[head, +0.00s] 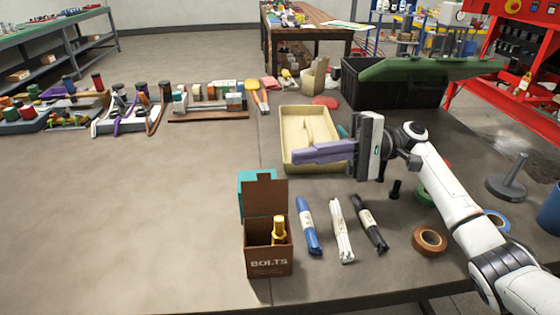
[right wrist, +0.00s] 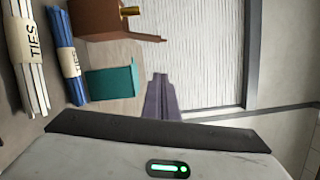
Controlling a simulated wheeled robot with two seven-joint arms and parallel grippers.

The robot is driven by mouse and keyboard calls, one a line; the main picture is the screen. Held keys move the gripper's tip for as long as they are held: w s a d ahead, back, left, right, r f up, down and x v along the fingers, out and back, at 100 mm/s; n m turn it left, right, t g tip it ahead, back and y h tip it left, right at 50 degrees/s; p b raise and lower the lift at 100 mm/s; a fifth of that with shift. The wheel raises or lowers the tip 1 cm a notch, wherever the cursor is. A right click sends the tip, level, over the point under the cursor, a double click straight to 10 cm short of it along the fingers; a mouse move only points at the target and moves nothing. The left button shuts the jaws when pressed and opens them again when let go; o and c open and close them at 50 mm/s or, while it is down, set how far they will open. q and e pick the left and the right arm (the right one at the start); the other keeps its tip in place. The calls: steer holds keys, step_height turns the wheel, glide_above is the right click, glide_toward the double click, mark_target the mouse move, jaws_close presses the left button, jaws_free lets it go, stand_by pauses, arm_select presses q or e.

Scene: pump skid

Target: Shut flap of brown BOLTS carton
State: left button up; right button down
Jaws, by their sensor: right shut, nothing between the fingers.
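The brown BOLTS carton (head: 268,262) stands near the front edge of the table. Its flap (head: 265,194) is raised upright at the back, so the top is open. A yellow-topped item (head: 279,230) sticks up inside. My right gripper (head: 296,156) is shut and empty, its purple fingers pointing left, apart from the flap and farther back. In the right wrist view its fingers (right wrist: 160,97) are together, with the carton (right wrist: 95,18) at the top, partly cut off. The flap (right wrist: 150,38) shows there too. My left gripper is not in view.
A teal object (head: 247,180) stands directly behind the flap. Blue, white and black tie bundles (head: 342,230) lie right of the carton. A cream tray (head: 295,115) is behind, and tape rolls (head: 429,240) lie at right. The table left of the carton is clear.

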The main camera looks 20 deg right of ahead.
mark_target(265, 195)
steer(key=a, duration=0.6)
steer(key=shift+w+r+p, duration=0.1)
steer(key=shift+r+p, duration=0.15)
steer(key=shift+p, duration=0.05)
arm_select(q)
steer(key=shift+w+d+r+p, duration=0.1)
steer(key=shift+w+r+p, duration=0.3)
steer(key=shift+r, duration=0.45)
arm_select(e)
steer(key=s, duration=0.3)
steer(key=shift+s+a+r, duration=0.3)
steer(key=shift+a+r, duration=0.1)
